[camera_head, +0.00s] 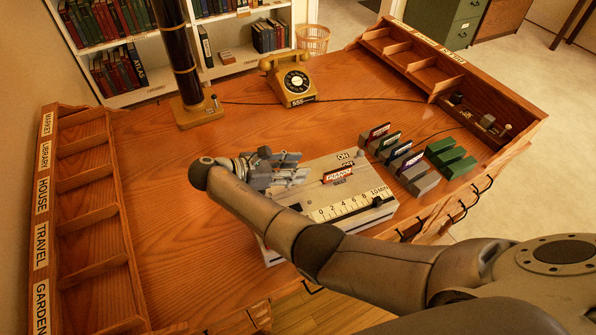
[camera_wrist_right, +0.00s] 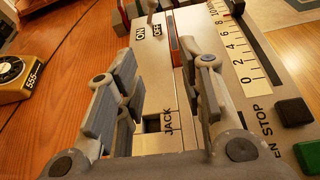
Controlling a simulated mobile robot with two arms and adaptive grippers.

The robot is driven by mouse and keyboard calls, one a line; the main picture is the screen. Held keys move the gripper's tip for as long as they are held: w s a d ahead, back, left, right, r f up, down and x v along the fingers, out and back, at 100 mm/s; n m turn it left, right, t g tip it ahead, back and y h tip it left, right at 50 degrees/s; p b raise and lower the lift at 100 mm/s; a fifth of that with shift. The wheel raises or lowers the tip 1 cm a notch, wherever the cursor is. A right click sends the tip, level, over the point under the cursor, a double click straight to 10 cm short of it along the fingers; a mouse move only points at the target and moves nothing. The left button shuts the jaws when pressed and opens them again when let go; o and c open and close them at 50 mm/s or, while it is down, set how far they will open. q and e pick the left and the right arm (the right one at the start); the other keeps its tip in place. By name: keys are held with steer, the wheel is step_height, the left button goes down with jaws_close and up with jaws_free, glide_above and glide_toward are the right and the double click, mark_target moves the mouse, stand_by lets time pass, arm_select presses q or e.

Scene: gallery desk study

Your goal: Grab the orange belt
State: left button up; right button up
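A narrow orange-red piece (camera_head: 338,174) with a label stands on the pale machine (camera_head: 376,213), beside the ON/OFF marks. In the wrist view an orange-red strip (camera_wrist_right: 174,45) lies beyond my fingertips, between the ON/OFF switch and the number scale. I cannot tell for sure that it is the belt. My right gripper (camera_head: 297,172) is low over the machine's left part. In the wrist view the right gripper (camera_wrist_right: 166,62) has its fingers apart with nothing between them, above the JACK opening (camera_wrist_right: 154,125). My left gripper is not in view.
Several grey blocks with coloured labels (camera_head: 419,182) and green blocks (camera_head: 450,158) stand right of the machine. A yellow telephone (camera_head: 288,80) and a dark column (camera_head: 179,50) stand behind. Sorting racks line the left (camera_head: 85,143) and right (camera_head: 480,78). The desk's left middle is clear.

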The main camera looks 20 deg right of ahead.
mark_target(332, 172)
steer(key=shift+s+d+f, duration=0.1)
steer(key=shift+s+d, duration=0.05)
steer(key=shift+s, duration=0.3)
steer(key=shift+s+d+f, duration=0.1)
steer(key=shift+s+d, duration=0.05)
steer(key=shift+s, duration=0.25)
steer(key=x, duration=0.3)
steer(key=shift+d+f+b, duration=0.2)
steer(key=shift+d+b, duration=0.1)
steer(key=shift+b, duration=0.05)
steer(key=shift+d+f, duration=0.1)
steer(key=shift+d, duration=0.2)
steer(key=shift+d+f, duration=0.1)
steer(key=shift+d, duration=0.3)
steer(key=p+x, duration=0.1)
steer(key=x, duration=0.2)
steer(key=shift+s+d+f, duration=0.1)
steer(key=shift+d+f, duration=0.1)
steer(key=shift+d, duration=0.1)
steer(key=shift+d+f, duration=0.15)
steer(key=shift+d, duration=0.2)
steer(key=shift+f, duration=0.1)
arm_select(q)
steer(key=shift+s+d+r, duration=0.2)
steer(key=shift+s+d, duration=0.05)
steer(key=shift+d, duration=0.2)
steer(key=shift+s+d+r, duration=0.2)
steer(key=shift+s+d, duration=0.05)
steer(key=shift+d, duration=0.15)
